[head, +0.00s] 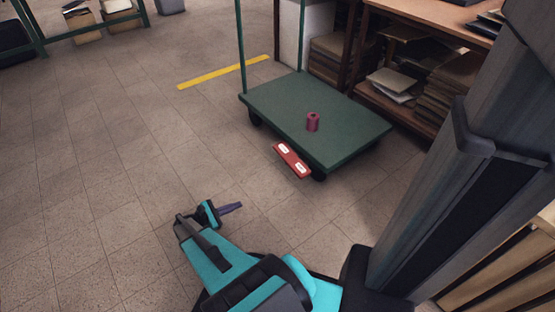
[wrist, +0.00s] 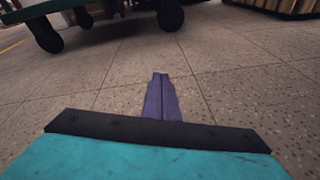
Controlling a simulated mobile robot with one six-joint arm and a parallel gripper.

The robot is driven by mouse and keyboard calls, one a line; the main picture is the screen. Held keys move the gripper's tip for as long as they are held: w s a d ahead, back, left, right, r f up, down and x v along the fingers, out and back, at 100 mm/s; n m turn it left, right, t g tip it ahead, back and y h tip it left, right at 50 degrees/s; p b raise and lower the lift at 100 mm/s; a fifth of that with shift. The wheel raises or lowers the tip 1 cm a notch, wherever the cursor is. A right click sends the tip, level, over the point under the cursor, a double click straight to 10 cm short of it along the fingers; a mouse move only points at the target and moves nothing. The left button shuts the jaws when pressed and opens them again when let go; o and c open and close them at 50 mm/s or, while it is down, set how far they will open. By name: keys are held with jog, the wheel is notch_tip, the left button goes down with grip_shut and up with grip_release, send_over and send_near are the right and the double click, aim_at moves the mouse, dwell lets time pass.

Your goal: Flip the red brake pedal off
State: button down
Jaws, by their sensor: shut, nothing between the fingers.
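The red brake pedal (head: 292,160) sticks out from the near edge of the green platform cart (head: 285,100) in the head view. It has two pale labels on its top face. My gripper (head: 238,206) is low over the floor, in front of the cart and to the left of the pedal, apart from both. Its purple fingers are together and empty in the wrist view (wrist: 160,78). The wrist view shows the cart's underside edge (wrist: 40,8) and dark wheels (wrist: 46,35) at the top left. I cannot make out the pedal there.
A wooden shelf (head: 405,120) with stacked boards is behind the cart to the right. A yellow floor stripe (head: 222,72) lies behind it to the left. The tiled floor (head: 100,170) at left is clear.

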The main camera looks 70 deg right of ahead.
jog(key=s+d+r+n+g+h, duration=0.1)
jog(key=s+d+r+h, duration=0.1)
jog(key=d, duration=0.8)
jog(key=s+d+r+n+g+h, duration=0.1)
jog(key=s+d+r+g+h, duration=0.1)
jog(key=d, duration=0.9)
jog(key=shift+s+r+n+h+b, duration=0.3)
jog(key=shift+s+r+b, duration=0.05)
jog(key=shift+r+b, duration=0.1)
jog(key=b+x, duration=0.4)
jog(key=x, duration=0.6)
